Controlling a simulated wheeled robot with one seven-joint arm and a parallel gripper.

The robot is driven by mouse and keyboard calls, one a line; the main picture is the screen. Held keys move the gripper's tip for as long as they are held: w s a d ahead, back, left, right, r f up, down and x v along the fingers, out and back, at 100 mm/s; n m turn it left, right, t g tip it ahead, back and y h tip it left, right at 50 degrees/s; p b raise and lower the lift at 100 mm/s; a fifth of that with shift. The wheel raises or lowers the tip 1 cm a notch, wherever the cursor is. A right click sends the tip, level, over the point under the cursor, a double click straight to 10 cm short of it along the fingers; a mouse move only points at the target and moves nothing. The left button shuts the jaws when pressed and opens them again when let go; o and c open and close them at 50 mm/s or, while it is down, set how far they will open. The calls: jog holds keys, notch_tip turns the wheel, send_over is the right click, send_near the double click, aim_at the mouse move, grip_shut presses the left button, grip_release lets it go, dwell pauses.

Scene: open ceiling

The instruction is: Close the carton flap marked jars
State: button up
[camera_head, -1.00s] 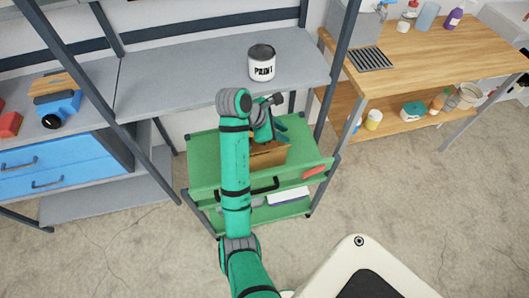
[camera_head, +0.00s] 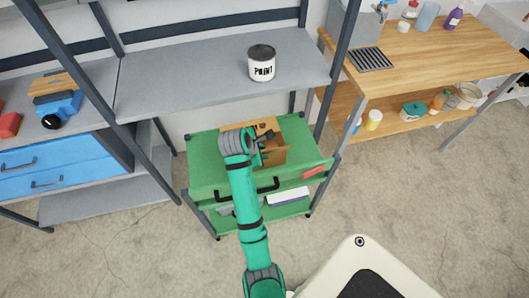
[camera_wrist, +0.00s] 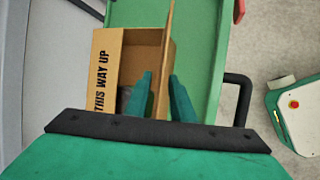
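An open cardboard carton (camera_head: 275,156) sits on the green cart's top, partly hidden by my arm. In the wrist view the carton (camera_wrist: 147,38) has a flap reading "THIS WAY UP" (camera_wrist: 102,75) laid out at its left. Another flap (camera_wrist: 166,55) stands nearly edge-on at its right. No jars marking is readable. My gripper (camera_wrist: 161,76) is open, with one teal finger on each side of the edge-on flap. I cannot tell whether either finger touches it. In the head view my gripper (camera_head: 261,153) is at the carton, mostly hidden by my wrist.
The green cart (camera_head: 205,172) has a black front handle (camera_head: 262,186) and a lower shelf with items. A grey shelf with a paint can (camera_head: 262,64) is behind it. A wooden workbench (camera_head: 430,60) stands at right. The cart's top is clear to the carton's left.

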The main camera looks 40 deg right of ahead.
aim_at(264, 153)
jog(key=shift+x, duration=1.55)
jog(key=shift+s, duration=0.1)
grip_shut()
jog(key=shift+w, duration=0.25)
jog(key=shift+s, duration=0.15)
jog(key=shift+a, duration=0.1)
